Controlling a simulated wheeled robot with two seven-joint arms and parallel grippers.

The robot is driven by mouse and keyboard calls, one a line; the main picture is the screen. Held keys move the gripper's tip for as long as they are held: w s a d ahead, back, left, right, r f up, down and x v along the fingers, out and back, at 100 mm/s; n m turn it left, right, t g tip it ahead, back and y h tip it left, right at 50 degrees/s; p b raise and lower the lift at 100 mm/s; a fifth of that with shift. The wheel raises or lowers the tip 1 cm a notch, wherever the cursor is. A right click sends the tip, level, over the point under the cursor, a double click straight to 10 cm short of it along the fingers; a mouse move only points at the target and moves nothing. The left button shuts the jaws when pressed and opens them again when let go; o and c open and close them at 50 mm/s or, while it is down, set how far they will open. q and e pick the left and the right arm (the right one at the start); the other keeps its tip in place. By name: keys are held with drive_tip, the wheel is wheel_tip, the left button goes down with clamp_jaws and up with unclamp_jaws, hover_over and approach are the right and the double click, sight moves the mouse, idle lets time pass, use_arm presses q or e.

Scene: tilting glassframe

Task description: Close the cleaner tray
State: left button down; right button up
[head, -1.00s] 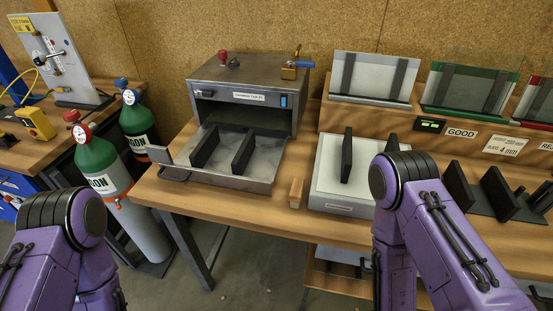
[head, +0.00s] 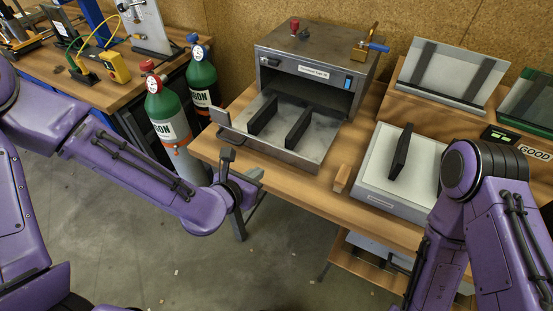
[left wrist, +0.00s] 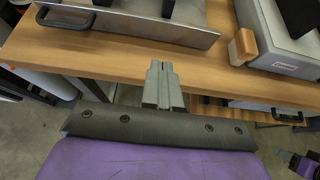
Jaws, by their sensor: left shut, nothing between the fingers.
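The cleaner tray (head: 268,150) is a grey metal drawer, pulled out from the front of the dark metal cleaner box (head: 310,75). Two black upright bars (head: 298,126) stand in it.
The wooden table (head: 225,150) has a small wooden block (head: 342,178) and a pale box (head: 375,185) right of the tray. Gas cylinders (head: 170,125) stand to the left. Open floor lies in front of the table.

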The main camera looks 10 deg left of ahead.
use_arm(q)
drive_tip(key=f+b, duration=0.2)
drive_tip(key=p, duration=0.3)
approach(282, 152)
drive_tip(key=f, duration=0.2)
drive_tip(key=w, duration=0.1)
drive_tip(key=shift+d+f, duration=0.35)
drive_tip(key=shift+f, duration=0.05)
drive_tip(key=w, duration=0.1)
drive_tip(key=w+d+p, duration=0.1)
drive_tip(key=w, duration=0.1)
drive_tip(key=shift+w+d+f, duration=0.1)
drive_tip(key=shift+w, duration=0.1)
drive_tip(key=shift+w+d, duration=0.15)
drive_tip(key=shift+w, duration=0.2)
drive_tip(key=shift+f, duration=0.1)
use_arm(e)
drive_tip(key=shift+r, duration=0.2)
